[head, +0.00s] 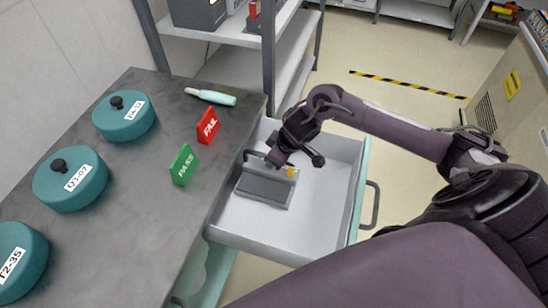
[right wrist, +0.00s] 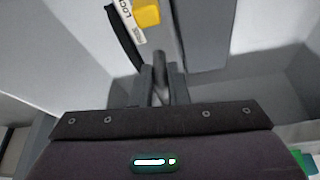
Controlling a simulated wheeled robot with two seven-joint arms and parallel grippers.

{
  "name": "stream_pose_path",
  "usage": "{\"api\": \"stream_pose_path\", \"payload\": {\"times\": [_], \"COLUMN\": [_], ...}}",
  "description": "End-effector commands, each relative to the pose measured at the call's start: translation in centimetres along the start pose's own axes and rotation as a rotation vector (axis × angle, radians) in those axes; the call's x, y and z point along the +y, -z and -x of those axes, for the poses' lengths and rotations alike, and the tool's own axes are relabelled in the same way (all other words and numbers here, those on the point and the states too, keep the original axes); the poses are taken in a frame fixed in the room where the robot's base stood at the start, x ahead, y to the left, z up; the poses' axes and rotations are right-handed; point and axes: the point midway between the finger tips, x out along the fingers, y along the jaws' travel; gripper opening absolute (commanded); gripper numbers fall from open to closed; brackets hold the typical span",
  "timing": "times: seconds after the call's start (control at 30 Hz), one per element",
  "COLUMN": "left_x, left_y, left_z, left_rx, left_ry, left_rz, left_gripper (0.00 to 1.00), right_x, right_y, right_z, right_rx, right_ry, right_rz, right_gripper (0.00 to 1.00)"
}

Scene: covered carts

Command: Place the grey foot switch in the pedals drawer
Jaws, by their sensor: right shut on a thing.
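The grey foot switch (head: 263,188) is inside the open drawer (head: 325,208), towards its left side. It has a flat grey pedal, a yellow part and a label. My right gripper (head: 270,163) reaches down into the drawer and is shut on the switch's bar at its far edge. In the right wrist view the two fingers (right wrist: 160,88) close around a dark round bar, with the yellow part and label beyond. I cannot tell whether the switch rests fully on the drawer floor. My left gripper is not in view.
The dark countertop (head: 130,225) left of the drawer bears several teal lidded pots (head: 72,180), a green PASS sign (head: 184,165), a red FAIL sign (head: 208,126) and a pale teal bottle-like tool (head: 212,97). A grey shelf rack (head: 268,60) stands behind. The drawer's right half is empty.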

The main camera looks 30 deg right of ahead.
Motion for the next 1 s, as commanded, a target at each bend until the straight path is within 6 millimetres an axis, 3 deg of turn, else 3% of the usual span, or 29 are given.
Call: {"api": "stream_pose_path", "payload": {"times": [0.37,0.4,0.53,0.83,1.0], "left_x": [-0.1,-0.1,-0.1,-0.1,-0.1], "left_y": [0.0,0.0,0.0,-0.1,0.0], "left_z": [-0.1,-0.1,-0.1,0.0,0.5], "left_rx": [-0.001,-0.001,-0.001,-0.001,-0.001], "left_ry": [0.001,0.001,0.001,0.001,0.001], "left_rz": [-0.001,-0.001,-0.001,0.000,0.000], "left_gripper": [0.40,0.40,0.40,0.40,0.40], "right_x": [0.1,0.0,0.0,0.0,0.1], "right_y": [-0.1,-0.1,-0.1,-0.1,0.0], "right_z": [-0.3,-0.3,-0.3,-0.2,1.8], "right_rx": [0.005,0.002,0.002,0.002,0.003], "right_ry": [-0.001,0.000,0.000,-0.001,-0.002], "right_rz": [0.000,0.001,0.001,0.001,0.002], "right_gripper": [0.00,0.19,0.36,0.36,0.36]}}
